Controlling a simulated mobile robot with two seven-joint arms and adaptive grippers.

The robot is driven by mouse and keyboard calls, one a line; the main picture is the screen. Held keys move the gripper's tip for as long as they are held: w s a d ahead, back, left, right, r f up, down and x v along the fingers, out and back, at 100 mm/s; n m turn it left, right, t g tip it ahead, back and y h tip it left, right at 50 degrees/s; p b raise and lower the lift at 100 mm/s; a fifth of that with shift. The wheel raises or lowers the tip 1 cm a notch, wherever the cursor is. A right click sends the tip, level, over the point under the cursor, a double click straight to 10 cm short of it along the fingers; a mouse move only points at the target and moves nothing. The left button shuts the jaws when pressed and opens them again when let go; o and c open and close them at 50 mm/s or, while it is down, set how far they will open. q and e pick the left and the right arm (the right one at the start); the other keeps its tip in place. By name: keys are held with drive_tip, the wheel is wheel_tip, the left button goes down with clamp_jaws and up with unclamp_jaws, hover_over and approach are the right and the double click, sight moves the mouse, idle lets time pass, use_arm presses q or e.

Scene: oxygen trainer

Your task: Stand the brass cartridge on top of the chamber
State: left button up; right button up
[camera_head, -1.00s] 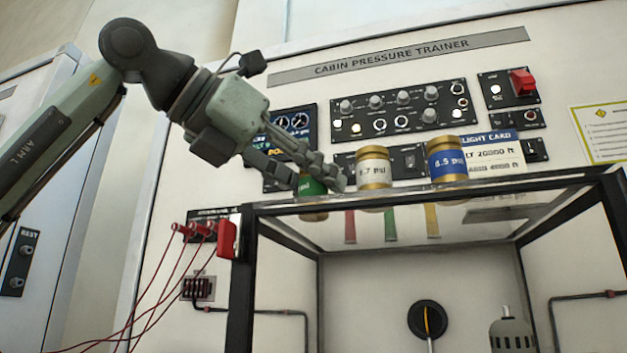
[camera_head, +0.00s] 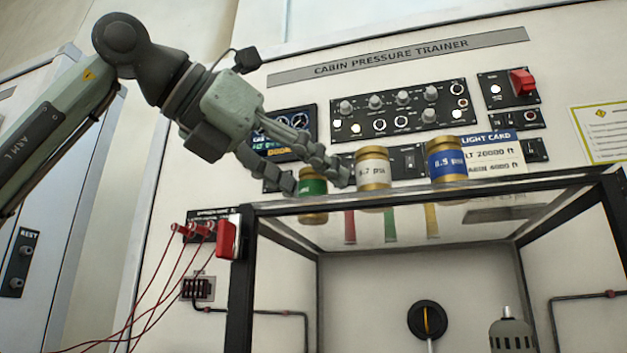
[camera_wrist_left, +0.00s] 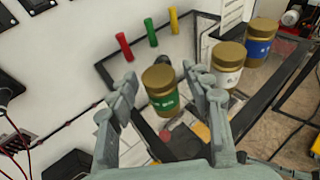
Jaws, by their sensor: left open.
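Several-sided chamber (camera_head: 500,185), a clear box with a black frame, fills the lower right of the head view. On its top stands a brass cartridge with a green band (camera_head: 313,188), upright near the left front corner. It also shows in the left wrist view (camera_wrist_left: 162,98). My left gripper (camera_head: 317,180) is open, with one finger on each side of the green-banded cartridge and gaps visible in the wrist view. A white-banded cartridge (camera_head: 373,172) and a blue-banded cartridge (camera_head: 446,161) stand upright to its right. My right gripper is not in view.
A red block (camera_head: 227,240) and red cables (camera_head: 175,270) are at the chamber's left corner. The white-banded cartridge stands close to my right-hand finger.

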use_arm(q)
drive_tip(key=v, duration=1.1)
drive_tip(key=shift+s+b, duration=0.15)
drive_tip(key=shift+b, duration=0.2)
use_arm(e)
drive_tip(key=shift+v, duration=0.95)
